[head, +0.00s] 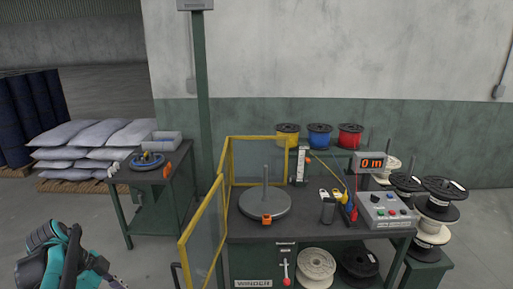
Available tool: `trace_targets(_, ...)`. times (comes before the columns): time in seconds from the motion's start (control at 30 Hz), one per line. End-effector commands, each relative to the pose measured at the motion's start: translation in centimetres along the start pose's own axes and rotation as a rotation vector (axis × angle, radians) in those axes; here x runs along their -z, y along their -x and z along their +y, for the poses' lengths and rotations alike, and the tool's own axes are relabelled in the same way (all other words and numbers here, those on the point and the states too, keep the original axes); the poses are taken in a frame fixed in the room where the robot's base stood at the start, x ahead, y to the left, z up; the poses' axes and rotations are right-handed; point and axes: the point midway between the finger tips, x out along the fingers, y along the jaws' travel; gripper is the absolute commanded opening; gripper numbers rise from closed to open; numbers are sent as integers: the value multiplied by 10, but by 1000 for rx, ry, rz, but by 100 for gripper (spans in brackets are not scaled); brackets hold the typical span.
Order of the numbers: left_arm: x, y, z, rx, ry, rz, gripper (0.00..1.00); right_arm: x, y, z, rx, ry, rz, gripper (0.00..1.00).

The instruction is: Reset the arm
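My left arm (58,262), teal and dark grey, comes in at the bottom left corner. Its grey end, which looks like part of my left gripper (118,283), is cut off by the bottom edge, so its fingertips do not show. It is in front of the green side table and apart from it, with nothing visibly held. My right arm and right gripper are not in view. The winder table (330,228) stands ahead, with a round grey turntable and upright spindle (265,201) that carries no spool.
A yellow-framed clear guard (202,230) stands at the winder's left. Control box (384,210), 0 m display (371,163) and tools are at the right. Spools (319,136) sit behind, below and right. A side table (165,192) and sacks (90,140) are left. Floor between tables is clear.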

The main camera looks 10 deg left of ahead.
Motion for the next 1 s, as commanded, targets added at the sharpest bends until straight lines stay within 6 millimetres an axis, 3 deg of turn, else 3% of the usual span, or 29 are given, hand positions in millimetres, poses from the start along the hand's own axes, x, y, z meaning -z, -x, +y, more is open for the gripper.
trace_targets(0.33,42,-17,12,45,137,-70,34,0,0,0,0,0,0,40)
trace_targets(0.57,83,-35,29,127,289,-119,34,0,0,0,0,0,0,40)
trace_targets(0.77,129,-60,59,265,478,-122,34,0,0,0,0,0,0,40)
trace_targets(1.0,182,-97,111,464,762,58,34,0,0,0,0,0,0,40)
